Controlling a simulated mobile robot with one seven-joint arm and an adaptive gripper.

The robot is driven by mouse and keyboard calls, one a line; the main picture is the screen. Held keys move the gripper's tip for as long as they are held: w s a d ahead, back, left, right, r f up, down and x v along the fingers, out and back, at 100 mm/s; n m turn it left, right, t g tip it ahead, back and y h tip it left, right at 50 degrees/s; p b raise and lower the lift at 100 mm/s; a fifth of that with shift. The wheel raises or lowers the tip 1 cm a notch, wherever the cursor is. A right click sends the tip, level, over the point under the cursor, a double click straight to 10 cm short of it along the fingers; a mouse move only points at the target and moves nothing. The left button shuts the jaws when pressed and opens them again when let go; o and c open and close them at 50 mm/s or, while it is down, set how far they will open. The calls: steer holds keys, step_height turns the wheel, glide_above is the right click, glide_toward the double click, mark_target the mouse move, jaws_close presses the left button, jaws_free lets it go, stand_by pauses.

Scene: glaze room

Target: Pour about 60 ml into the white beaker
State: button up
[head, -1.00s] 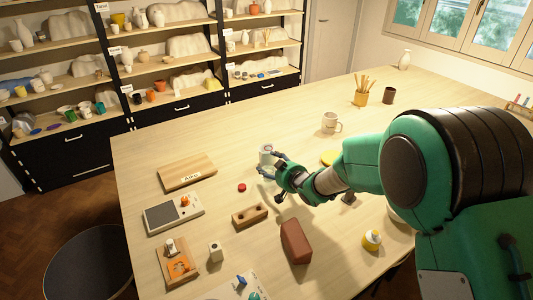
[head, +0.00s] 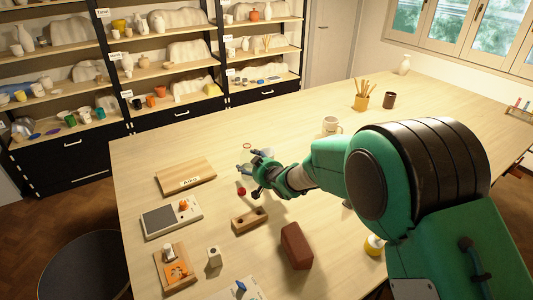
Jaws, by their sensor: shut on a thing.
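My gripper (head: 251,165) is left of the table's middle, its fingers pointing left. It is shut on a small vessel that is mostly hidden, so its contents and tilt are unclear. A thin brownish ring (head: 247,146) shows just beyond the fingers; I cannot tell whether it is a rim or a mark on the table. A white mug with a handle (head: 331,125) stands farther back on the right, apart from the gripper. I cannot pick out the white beaker with certainty. A small red cap-like piece (head: 241,191) lies just in front of the fingers.
A wooden board (head: 186,174), a scale-like device (head: 171,219), a wooden block with holes (head: 249,220) and a reddish-brown block (head: 296,246) lie nearby. A pencil pot (head: 361,101) stands behind. The table's back left is clear.

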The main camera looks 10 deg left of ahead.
steer(key=shift+r, duration=0.1)
